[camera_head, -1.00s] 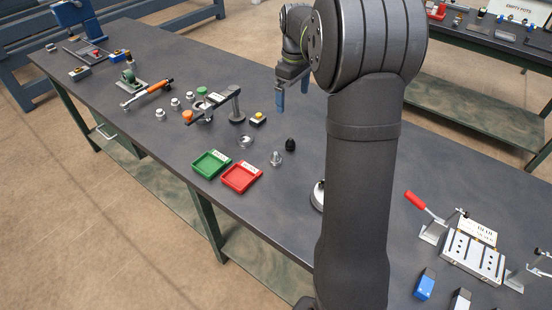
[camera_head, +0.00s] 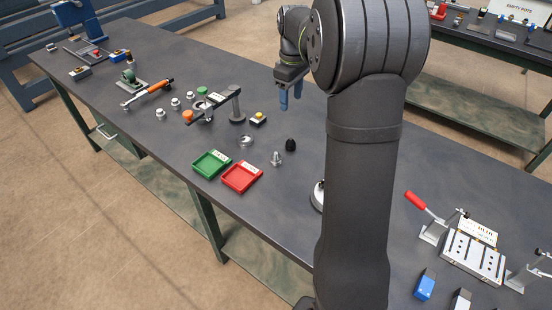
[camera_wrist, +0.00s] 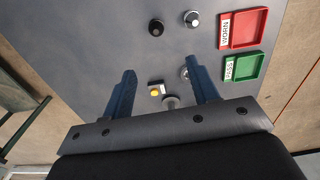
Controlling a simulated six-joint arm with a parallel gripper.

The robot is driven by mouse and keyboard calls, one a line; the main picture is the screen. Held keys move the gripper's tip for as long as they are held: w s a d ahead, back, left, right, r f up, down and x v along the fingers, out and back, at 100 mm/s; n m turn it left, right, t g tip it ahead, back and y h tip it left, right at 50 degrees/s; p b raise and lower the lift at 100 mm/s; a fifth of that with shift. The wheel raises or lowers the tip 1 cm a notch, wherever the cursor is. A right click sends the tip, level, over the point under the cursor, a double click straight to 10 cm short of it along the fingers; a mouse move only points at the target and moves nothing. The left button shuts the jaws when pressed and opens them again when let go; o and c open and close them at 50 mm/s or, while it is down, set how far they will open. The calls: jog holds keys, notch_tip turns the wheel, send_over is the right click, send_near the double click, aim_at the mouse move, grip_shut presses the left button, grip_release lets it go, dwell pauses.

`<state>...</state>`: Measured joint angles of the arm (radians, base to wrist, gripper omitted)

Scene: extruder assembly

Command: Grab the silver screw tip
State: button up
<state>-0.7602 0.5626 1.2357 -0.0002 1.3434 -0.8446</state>
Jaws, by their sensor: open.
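The silver screw tip (camera_head: 276,159) stands on the dark bench, right of the red tray and beside a black round part. In the wrist view, the silver tip (camera_wrist: 192,18) is near the top, right of the black part and left of the red tray. My gripper (camera_head: 289,92) is above the bench, farther back than the tip. In the wrist view my gripper (camera_wrist: 165,73) has its two blue fingers apart with nothing held between them. The tip is beyond the fingertips and not touched.
The black part (camera_head: 290,144) is close to the tip. The red tray (camera_head: 242,177) and green tray (camera_head: 211,164) lie to its left. A silver ring-like part (camera_head: 246,141) and a yellow-button box (camera_head: 258,119) are nearby. A dark post with an arm (camera_head: 236,106) stands behind.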

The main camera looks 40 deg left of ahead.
jog(key=s+n, duration=0.2)
jog(key=s, duration=0.5)
send_over(276, 153)
jog(key=shift+n, duration=0.3)
jog(key=f, duration=1.1)
jog(key=shift+w+f, duration=0.2)
jog(key=shift+f, duration=0.15)
jog(key=shift+s+f, duration=0.2)
jog(key=shift+f, duration=2.9)
jog(key=c, duration=1.2)
jog(key=shift+o, duration=0.2)
jog(key=shift+r, duration=0.15)
